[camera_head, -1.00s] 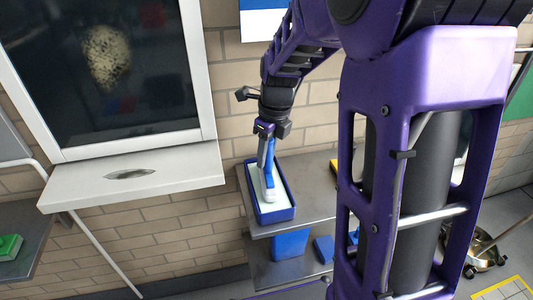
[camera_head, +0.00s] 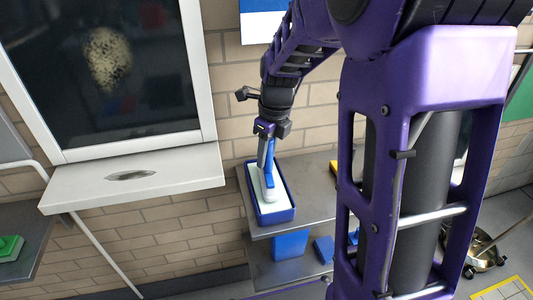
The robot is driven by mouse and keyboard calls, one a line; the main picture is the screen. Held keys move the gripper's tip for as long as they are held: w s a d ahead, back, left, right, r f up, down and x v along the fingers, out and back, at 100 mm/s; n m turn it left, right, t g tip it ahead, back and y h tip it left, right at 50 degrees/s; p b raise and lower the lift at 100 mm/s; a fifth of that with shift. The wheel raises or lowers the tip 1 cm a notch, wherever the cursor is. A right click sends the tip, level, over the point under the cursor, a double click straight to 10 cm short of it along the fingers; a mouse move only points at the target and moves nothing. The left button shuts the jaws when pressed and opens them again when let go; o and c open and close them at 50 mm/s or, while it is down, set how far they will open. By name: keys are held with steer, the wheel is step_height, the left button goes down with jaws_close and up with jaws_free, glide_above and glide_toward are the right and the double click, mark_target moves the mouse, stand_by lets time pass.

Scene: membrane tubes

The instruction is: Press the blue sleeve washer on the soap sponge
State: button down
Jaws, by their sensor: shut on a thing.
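The blue sleeve washer (camera_head: 269,166) has a blue handle and a pale sleeve head (camera_head: 269,190). My gripper (camera_head: 265,138) is shut on the top of its handle and holds it upright, pointing down. The soap sponge (camera_head: 269,209) is a pale slab inside a blue tray (camera_head: 276,216) on a grey shelf. The washer's head is inside the tray outline, over the sponge and seemingly at its surface; whether it presses in cannot be told.
A framed dark window (camera_head: 105,75) with a white sill (camera_head: 135,176) is at the left. The grey shelf (camera_head: 312,190) holds the tray against the brick wall. A blue container (camera_head: 290,245) stands below. A green block (camera_head: 10,246) lies far left.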

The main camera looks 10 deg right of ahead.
steer(key=shift+r+p, duration=2.9)
steer(key=shift+r, duration=0.45)
